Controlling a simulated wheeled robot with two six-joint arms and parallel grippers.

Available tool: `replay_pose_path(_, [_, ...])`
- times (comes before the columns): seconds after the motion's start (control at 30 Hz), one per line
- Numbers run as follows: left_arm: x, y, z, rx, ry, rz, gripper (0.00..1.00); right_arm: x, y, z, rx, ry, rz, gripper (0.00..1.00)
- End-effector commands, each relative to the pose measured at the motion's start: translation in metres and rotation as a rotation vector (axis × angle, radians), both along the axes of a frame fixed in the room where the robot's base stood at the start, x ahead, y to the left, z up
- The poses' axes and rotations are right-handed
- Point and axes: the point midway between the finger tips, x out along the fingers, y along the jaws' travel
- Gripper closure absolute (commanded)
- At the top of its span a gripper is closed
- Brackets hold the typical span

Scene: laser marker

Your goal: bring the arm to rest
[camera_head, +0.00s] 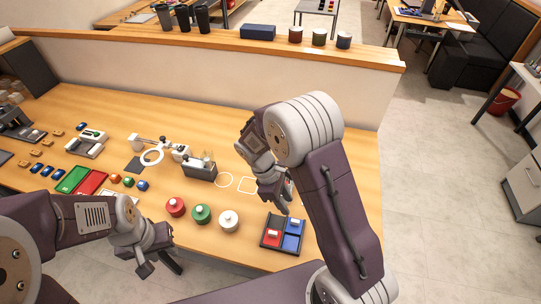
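My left arm comes in from the left edge. My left gripper (160,266) hangs in front of the table's near edge, its two fingers apart with nothing seen between them. My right arm rises from the lower right and bends over the table. My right gripper (284,203) points down above the table, just behind the dark tray (263,246) with red and blue compartments. Its fingers are small and partly overlap in this view, so I cannot tell how far apart they are. No held object shows.
Red (175,207), green (201,214) and white (228,220) round pieces stand between the grippers. The table's right end is clear.

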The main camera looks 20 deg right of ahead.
Motion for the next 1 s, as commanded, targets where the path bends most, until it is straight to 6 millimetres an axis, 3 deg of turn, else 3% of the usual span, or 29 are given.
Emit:
replay_pose_path(0.17, [0.0, 0.0, 0.0, 0.0, 0.0, 0.0, 0.64, 0.002, -0.004, 0.003, 0.002, -0.01, -0.014, 0.66])
replay_pose_path(0.23, [0.0, 0.0, 0.0, 0.0, 0.0, 0.0, 0.64, 0.009, -0.013, 0.021, 0.014, -0.061, -0.049, 0.66])
replay_pose_path(0.3, [0.0, 0.0, 0.0, 0.0, 0.0, 0.0, 0.64, -0.003, -0.026, 0.043, 0.038, -0.103, -0.115, 0.66])
replay_pose_path(0.4, [0.0, 0.0, 0.0, 0.0, 0.0, 0.0, 0.64, -0.036, -0.029, 0.059, 0.117, -0.204, -0.32, 0.66])
replay_pose_path(0.6, [0.0, 0.0, 0.0, 0.0, 0.0, 0.0, 0.64, -0.085, -0.009, 0.048, 0.245, -0.385, -0.847, 0.66])
replay_pose_path(0.7, [0.0, 0.0, 0.0, 0.0, 0.0, 0.0, 0.64, -0.079, -0.004, 0.042, 0.267, -0.434, -1.001, 0.66])
replay_pose_path(1.0, [0.0, 0.0, 0.0, 0.0, 0.0, 0.0, 0.64, -0.076, -0.004, 0.043, 0.267, -0.446, -1.031, 0.66])
